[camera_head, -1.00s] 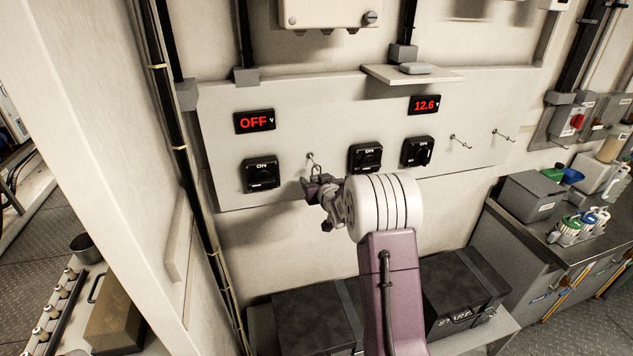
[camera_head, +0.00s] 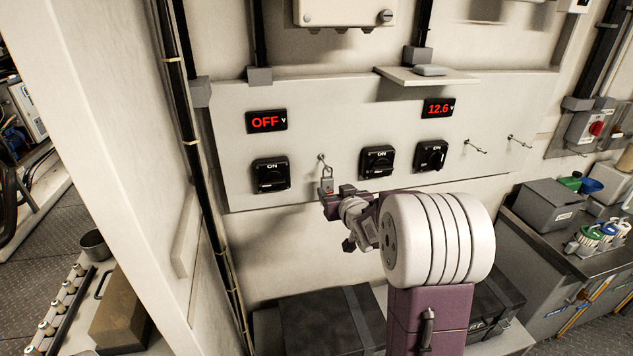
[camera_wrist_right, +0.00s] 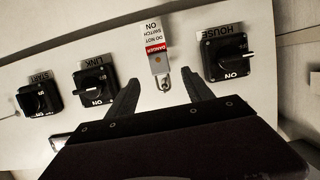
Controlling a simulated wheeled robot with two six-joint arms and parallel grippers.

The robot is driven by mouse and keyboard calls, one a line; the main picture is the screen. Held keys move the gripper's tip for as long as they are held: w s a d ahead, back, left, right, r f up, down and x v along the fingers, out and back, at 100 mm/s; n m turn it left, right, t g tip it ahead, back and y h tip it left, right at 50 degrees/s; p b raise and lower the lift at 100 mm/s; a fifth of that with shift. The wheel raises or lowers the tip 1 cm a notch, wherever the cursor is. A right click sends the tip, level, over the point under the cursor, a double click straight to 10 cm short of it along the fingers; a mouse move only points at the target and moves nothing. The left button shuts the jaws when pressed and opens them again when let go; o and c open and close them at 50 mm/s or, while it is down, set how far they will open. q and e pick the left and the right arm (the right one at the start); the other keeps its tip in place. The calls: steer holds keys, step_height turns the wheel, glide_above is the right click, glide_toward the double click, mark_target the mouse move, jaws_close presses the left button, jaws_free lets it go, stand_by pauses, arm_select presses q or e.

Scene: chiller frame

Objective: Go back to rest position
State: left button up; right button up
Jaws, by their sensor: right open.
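My right gripper (camera_head: 327,194) is in front of the lower part of the switch panel (camera_head: 225,120), just below a padlock (camera_head: 327,185) that hangs from a hook. My left gripper is not in view.
Three black rotary switches sit on the panel: one left (camera_head: 271,175), two to the right (camera_head: 377,162) (camera_head: 430,155). A small shelf (camera_head: 425,76) juts out above. Dark boxes (camera_head: 325,320) stand below. A counter (camera_head: 560,255) is at right.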

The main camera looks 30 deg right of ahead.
steer(key=s+a+f+n+g+y, duration=0.2)
steer(key=a+f+y, duration=0.1)
steer(key=a, duration=1.1)
steer(key=s+a+f+g, duration=0.2)
steer(key=s+f+g, duration=0.3)
steer(key=s, duration=0.6)
steer(key=s+a+f+g, duration=0.2)
steer(key=s+f+g, duration=0.4)
steer(key=s+f, duration=0.4)
steer(key=s, duration=0.2)
steer(key=shift+s+f, duration=0.25)
steer(key=shift+s, duration=0.05)
steer(key=shift+a, duration=0.1)
